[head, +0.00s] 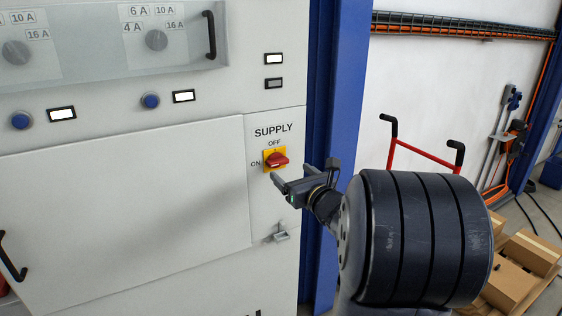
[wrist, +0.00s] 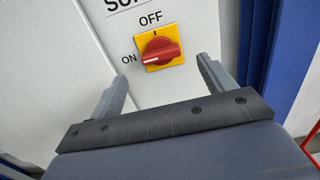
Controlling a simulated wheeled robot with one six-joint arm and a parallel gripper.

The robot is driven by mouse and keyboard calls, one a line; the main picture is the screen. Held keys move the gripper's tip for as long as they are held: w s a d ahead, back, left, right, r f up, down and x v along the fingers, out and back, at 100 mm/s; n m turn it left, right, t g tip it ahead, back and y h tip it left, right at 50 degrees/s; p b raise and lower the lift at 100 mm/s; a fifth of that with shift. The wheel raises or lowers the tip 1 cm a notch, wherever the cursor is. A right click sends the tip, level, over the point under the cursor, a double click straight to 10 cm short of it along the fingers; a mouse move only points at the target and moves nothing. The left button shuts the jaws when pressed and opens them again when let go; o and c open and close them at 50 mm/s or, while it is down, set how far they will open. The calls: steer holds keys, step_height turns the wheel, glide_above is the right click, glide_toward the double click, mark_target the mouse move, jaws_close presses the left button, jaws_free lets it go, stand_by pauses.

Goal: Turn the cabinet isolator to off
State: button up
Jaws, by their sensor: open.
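The cabinet isolator is a red rotary handle (head: 277,161) on a yellow square plate, under the word SUPPLY on the grey cabinet front. In the wrist view the red handle (wrist: 163,53) lies roughly level, with ON printed at its left and OFF above the yellow plate (wrist: 154,37). The handle lines up with ON. My gripper (head: 303,171) is open and empty, to the right of the handle and apart from it in the head view. In the wrist view its two fingers (wrist: 163,71) stand either side below the handle, with nothing between them.
A small metal latch (head: 277,235) sits below the isolator. A blue post (head: 340,80) stands right of the cabinet. A red-framed trolley (head: 425,157) and cardboard boxes (head: 530,252) are at the right. Black door handles (head: 210,35) stick out from the cabinet.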

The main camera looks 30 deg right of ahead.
mark_target(280, 163)
steer(key=w+p, duration=0.1)
steer(key=w, duration=0.6)
steer(key=shift+a+p, duration=0.15)
steer(key=shift+p, duration=0.2)
steer(key=c, duration=1)
